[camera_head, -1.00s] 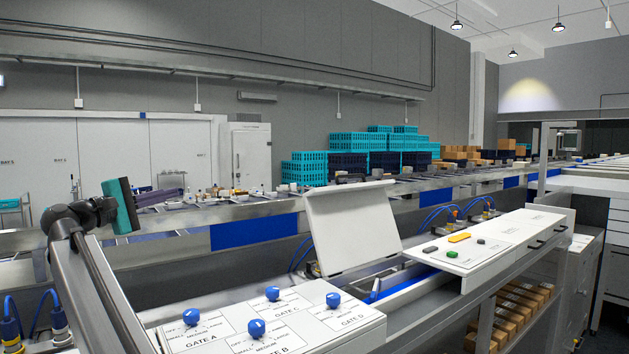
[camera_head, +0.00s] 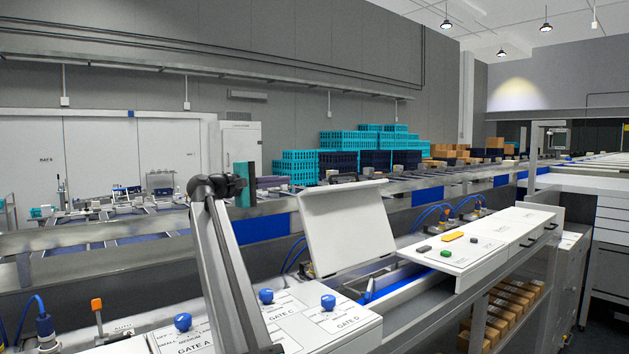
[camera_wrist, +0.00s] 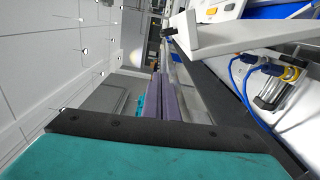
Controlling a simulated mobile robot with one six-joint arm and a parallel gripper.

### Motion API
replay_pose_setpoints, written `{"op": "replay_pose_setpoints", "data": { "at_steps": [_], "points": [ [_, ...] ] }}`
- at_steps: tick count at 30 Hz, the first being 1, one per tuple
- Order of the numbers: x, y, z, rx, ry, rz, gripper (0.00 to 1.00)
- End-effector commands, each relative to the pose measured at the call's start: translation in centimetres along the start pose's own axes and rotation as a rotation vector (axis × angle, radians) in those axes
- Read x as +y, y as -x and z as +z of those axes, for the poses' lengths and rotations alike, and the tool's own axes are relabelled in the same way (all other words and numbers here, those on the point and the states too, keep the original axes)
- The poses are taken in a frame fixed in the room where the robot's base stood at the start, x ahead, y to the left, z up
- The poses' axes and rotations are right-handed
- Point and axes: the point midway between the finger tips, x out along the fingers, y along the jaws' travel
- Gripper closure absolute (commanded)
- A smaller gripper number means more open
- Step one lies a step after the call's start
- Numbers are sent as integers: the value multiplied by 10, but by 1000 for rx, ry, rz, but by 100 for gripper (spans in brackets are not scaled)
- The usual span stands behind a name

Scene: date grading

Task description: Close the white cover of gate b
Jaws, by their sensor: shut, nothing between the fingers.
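The white cover (camera_head: 348,228) stands open and tilted back above a trough, between the gate dial panel and the button panel. I see no gate letter on it. My gripper (camera_head: 283,181) is shut and empty, to the left of the cover's upper edge and apparently apart from it. In the wrist view, my purple fingers (camera_wrist: 162,97) lie together, and a white plate (camera_wrist: 240,36), likely the cover, shows at the upper right. My arm hides the gate B dial; the gate A (camera_head: 183,321) and gate D (camera_head: 328,302) dials show.
The button panel (camera_head: 480,243) is right of the cover. A metal rail (camera_head: 120,237) runs behind my arm. Blue cables (camera_head: 430,216) rise behind the button panel; cables and connectors also show in the wrist view (camera_wrist: 245,88). Teal crates (camera_head: 298,166) are stacked far back.

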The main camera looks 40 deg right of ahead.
Motion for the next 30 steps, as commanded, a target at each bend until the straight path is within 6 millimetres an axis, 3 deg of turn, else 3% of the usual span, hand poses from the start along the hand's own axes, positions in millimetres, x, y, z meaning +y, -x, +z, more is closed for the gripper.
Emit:
{"op": "replay_pose_setpoints", "data": {
  "at_steps": [17,23,30],
  "points": [
    [0,-12,3,-7,-2,-3,100],
    [0,-28,4,-10,-2,-3,100],
    [0,-61,4,-11,-2,-3,100]
  ]
}}
